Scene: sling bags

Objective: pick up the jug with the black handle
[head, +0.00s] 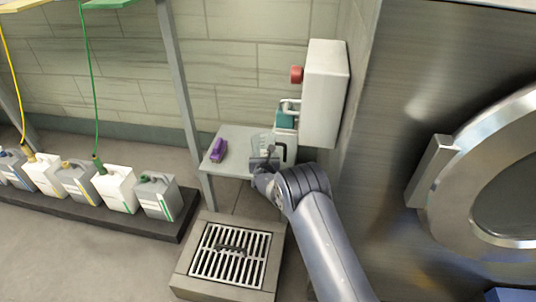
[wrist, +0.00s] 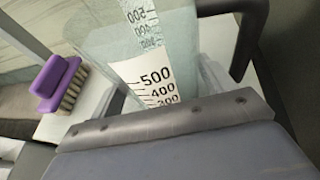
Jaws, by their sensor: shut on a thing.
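The clear measuring jug (head: 262,146) stands at the right part of a small pale side table. In the wrist view the jug (wrist: 98,35) fills the upper middle, with a white scale strip marked 500, 400 and 300. Its black handle (wrist: 247,40) shows at the upper right. My gripper (head: 264,168) is at the near side of the jug and shut on it. The grey bar and body of my gripper cover the jug's lower part in the wrist view, so the exact grip spot is hidden. I cannot tell whether the jug is off the table.
A purple brush (head: 218,149) lies left of the jug on the side table (head: 228,166). A wall box with a red knob (head: 297,74) hangs behind. A floor drain grate (head: 231,255) is in front. Several canisters (head: 116,188) line the left. A steel machine (head: 420,100) bounds the right.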

